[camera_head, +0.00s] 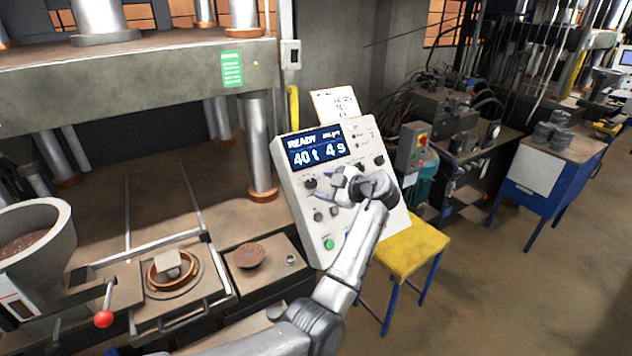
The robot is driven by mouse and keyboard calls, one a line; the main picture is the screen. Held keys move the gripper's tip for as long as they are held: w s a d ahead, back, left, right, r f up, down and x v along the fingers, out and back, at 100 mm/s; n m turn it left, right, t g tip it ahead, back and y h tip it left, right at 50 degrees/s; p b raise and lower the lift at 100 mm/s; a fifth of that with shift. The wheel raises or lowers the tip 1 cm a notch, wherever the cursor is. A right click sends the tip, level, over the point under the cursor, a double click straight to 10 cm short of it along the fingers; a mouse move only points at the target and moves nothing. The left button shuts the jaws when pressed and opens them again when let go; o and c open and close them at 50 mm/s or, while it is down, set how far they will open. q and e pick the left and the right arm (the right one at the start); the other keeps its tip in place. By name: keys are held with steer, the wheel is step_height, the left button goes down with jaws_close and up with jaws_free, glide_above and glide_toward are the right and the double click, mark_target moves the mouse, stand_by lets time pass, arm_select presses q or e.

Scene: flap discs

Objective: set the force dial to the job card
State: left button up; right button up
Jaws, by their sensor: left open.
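The tilted white control panel (338,247) stands at the middle of the view. Its dark display (319,149) reads READY, 40 t and 4 s. A black dial (310,184) sits below the display at the left, and another dark dial (379,160) sits at the right. The job card (330,97) is a paper behind the panel's top edge; its writing is too small to read. My left gripper (328,185) is open in front of the panel's middle, close to its controls. It hides part of them, and I cannot tell whether it touches one. My right gripper is out of view.
The large press (150,68) fills the left, with a red-knobbed lever (104,318) and a grey hopper (35,222) below. A brown disc (249,256) lies left of the panel. A yellow-topped stool (415,250) stands at the right, with open floor beyond.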

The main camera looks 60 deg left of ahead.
mark_target(312, 183)
arm_select(q)
steer(key=shift+p+x, duration=0.3)
steer(key=shift+x, duration=1.7)
steer(key=c, duration=0.9)
